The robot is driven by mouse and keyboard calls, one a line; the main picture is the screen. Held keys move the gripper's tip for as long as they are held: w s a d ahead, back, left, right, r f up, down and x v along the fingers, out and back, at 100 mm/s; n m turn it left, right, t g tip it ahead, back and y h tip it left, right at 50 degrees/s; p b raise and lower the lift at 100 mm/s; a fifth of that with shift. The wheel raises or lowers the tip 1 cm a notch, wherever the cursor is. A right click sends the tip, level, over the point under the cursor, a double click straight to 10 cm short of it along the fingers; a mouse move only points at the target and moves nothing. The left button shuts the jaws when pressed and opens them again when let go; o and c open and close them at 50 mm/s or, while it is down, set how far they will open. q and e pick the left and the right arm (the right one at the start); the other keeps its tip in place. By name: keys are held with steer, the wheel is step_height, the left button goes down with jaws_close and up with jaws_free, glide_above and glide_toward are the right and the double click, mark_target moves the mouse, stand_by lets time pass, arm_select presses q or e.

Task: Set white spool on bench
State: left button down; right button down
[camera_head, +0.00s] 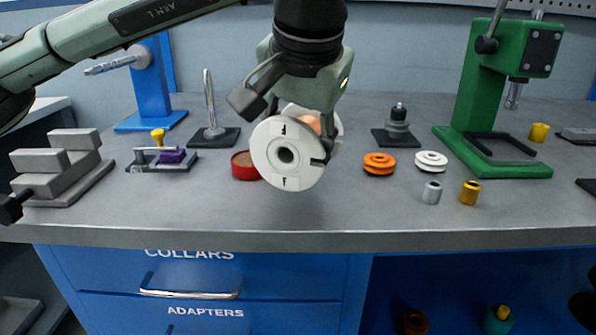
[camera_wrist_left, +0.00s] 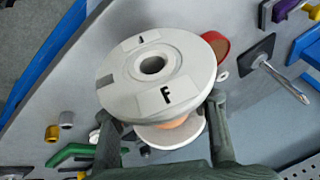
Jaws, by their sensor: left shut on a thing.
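The white spool (camera_head: 287,154) has two round white flanges, an orange-tan core and a dark centre hole. In the head view it is tilted, with one flange facing the camera, above the front middle of the grey bench (camera_head: 330,219). My left gripper (camera_head: 300,120) is shut on the spool, apparently around its core between the flanges. In the left wrist view the spool (camera_wrist_left: 160,72) shows a letter F on its near flange, and the gripper fingers (camera_wrist_left: 165,130) lie on either side of it. My right gripper is not in view.
A red round container (camera_head: 245,166) sits left of the spool. Orange (camera_head: 379,163) and white (camera_head: 431,161) pulleys and small grey (camera_head: 432,193) and yellow (camera_head: 470,192) cylinders stand right. A green press (camera_head: 480,100) is further right, grey blocks (camera_head: 62,165) far left. The bench's front strip is clear.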

arm_select(q)
steer(key=shift+d+f, duration=0.1)
steer(key=shift+d, duration=0.05)
step_height(320, 180, down, 4)
steer(key=shift+r, duration=0.1)
steer(key=shift+w, duration=0.1)
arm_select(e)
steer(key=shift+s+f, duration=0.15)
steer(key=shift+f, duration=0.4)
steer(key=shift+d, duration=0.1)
arm_select(q)
steer(key=shift+f, duration=0.2)
steer(key=c, duration=0.8)
jaws_free()
steer(key=shift+o, duration=0.2)
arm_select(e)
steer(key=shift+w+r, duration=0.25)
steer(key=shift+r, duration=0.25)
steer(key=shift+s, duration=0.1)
